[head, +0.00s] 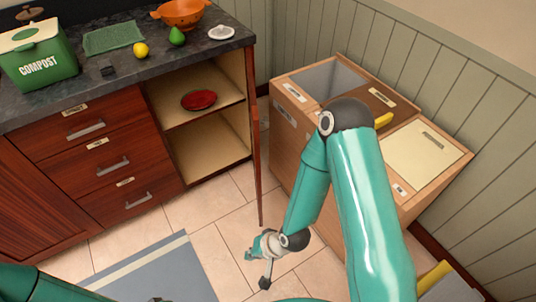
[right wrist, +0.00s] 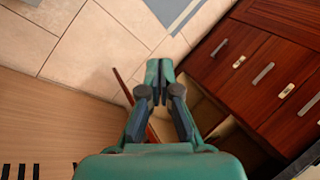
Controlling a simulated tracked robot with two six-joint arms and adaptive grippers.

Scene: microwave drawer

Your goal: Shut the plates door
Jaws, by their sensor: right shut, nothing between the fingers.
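The plates door (head: 257,150) is a dark red wood door standing wide open at the right side of the cabinet. I see it nearly edge-on in the head view. The open compartment (head: 205,151) shows its shelf, with a red plate (head: 199,100) on it. My right gripper (head: 250,256) is shut and empty, low over the floor near the door's lower front end. In the right wrist view, the gripper (right wrist: 158,72) has its fingers together, and the door (right wrist: 122,85) shows as a thin strip left of them. Contact cannot be told. My left gripper is not in view.
Wooden bins (head: 295,130) stand right of the door, with a narrow floor gap between. Drawers (head: 100,155) are left of the compartment, below a dark counter (head: 120,68). A grey mat (head: 150,275) lies in front. The tiled floor (head: 215,215) before the compartment is clear.

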